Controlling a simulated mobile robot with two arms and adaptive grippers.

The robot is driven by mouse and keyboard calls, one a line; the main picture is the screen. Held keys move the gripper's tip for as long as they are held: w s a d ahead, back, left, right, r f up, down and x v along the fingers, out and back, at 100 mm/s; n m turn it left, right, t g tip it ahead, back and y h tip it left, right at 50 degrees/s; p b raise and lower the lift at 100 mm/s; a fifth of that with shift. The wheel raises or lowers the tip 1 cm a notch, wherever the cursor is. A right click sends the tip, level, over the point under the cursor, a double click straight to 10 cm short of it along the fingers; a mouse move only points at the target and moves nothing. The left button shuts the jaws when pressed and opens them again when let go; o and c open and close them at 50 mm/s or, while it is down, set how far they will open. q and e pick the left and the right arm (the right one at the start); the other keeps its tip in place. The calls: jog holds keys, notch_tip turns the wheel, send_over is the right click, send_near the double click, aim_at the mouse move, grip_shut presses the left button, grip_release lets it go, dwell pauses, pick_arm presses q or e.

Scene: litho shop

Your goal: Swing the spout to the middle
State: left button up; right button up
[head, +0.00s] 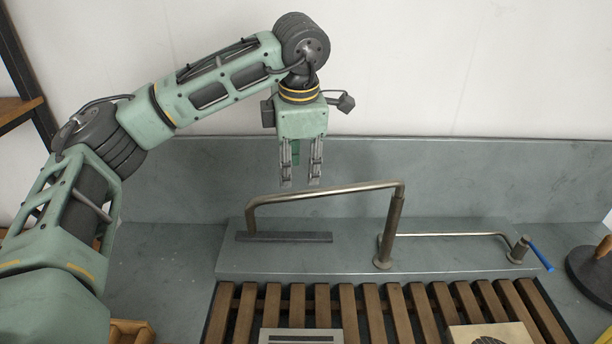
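The spout (325,191) is a bent metal tube on an upright post (391,233) at the back ledge. It reaches left from the post, and its tip turns down at the far left, above a dark strip (283,237). My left gripper (301,184) points down with its two fingers apart and nothing between them. Its fingertips show just above the spout's tube in the picture, with a small gap; the depth between them is hard to tell. My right gripper is not in view.
A thin pipe (455,235) runs right from the post to a valve with a blue lever (541,257). Wooden slats (375,312) lie in front, with two pale blocks (302,336) (490,334) on them. A dark round object (592,272) stands far right. A backsplash (450,165) rises behind.

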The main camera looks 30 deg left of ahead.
aim_at(295, 193)
pick_arm(q)
jog(key=f, duration=0.1)
jog(key=f+p, duration=0.1)
jog(key=f, duration=0.1)
jog(key=shift+s+a+f, duration=0.2)
jog(key=shift+a+f, duration=0.1)
jog(key=f, duration=0.1)
jog(key=w+f+p, duration=0.1)
jog(key=f, duration=0.1)
jog(key=shift+a, duration=0.15)
jog(key=shift+f, duration=0.2)
jog(key=shift+c, duration=0.2)
jog(key=c, duration=0.4)
jog(key=shift+c, duration=0.9)
grip_shut()
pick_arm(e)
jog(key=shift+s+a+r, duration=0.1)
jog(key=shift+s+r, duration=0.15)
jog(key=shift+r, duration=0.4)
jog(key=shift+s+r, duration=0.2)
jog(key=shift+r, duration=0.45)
